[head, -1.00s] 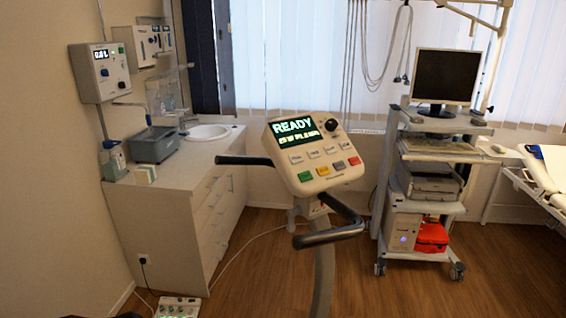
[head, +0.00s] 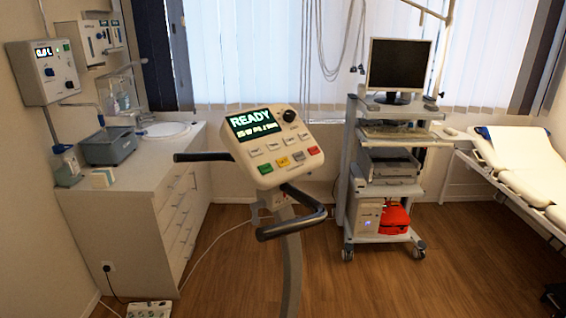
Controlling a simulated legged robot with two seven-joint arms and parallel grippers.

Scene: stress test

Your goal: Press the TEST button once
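A beige control console (head: 272,146) stands on a post in the middle of the head view, tilted toward me. Its screen (head: 254,124) reads READY, with a smaller line below that I cannot read for sure. Under the screen are a row of pale buttons (head: 275,143) and a row of coloured ones: green (head: 265,168), yellow (head: 282,162), grey (head: 298,156) and red (head: 314,150). The button labels are too small to read, so I cannot tell which is TEST. A black knob (head: 290,115) sits at the upper right. Neither of my grippers is in view.
Dark handlebars (head: 292,224) stick out around the console. A white cabinet with a sink (head: 165,130) stands left, a wheeled computer cart (head: 386,180) behind right, and a padded couch (head: 520,165) far right. A white box (head: 148,309) and cables lie on the floor.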

